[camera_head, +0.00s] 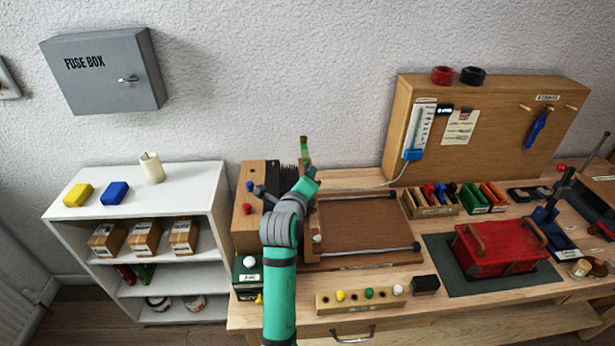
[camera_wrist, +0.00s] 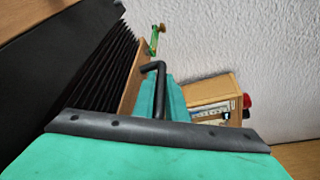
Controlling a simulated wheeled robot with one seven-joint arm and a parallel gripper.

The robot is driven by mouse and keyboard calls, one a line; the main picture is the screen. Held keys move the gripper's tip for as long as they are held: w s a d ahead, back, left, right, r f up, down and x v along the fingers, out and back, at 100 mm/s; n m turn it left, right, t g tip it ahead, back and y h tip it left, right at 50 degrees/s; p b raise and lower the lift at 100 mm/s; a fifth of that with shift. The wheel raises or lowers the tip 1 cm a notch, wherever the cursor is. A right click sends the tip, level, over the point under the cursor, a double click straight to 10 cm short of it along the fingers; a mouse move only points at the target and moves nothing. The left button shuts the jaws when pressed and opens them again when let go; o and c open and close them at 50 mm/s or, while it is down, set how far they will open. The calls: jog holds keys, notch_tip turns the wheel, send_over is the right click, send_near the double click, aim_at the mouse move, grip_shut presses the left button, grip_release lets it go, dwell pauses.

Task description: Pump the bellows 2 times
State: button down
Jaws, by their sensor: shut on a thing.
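The bellows are black pleats (camera_head: 289,179) beside a wooden box (camera_head: 249,208) at the left end of the workbench. The pleats also show in the wrist view (camera_wrist: 104,72), spread apart, with a wooden end board (camera_wrist: 138,80) on their right. A black bent handle (camera_wrist: 155,88) stands out by that board. My teal gripper (camera_head: 309,180) is at the right side of the bellows. It is shut on the handle, with a teal finger (camera_wrist: 174,98) beside it in the wrist view. My arm hides part of the bellows' front in the head view.
A wooden frame with metal rods (camera_head: 360,222) lies right of my arm. A wooden block with coloured knobs (camera_head: 360,298) is in front. A red case (camera_head: 497,252) sits on a dark mat farther right. A white shelf (camera_head: 205,180) stands left of the bench.

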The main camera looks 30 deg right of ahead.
jog(key=c, duration=2.1)
grip_release()
jog(key=shift+w+a+f, duration=0.1)
jog(key=shift+w+a, duration=0.1)
jog(key=shift+a, duration=0.25)
jog(key=shift+d, duration=0.15)
jog(key=shift+s+d, duration=0.1)
jog(key=v, duration=1.1)
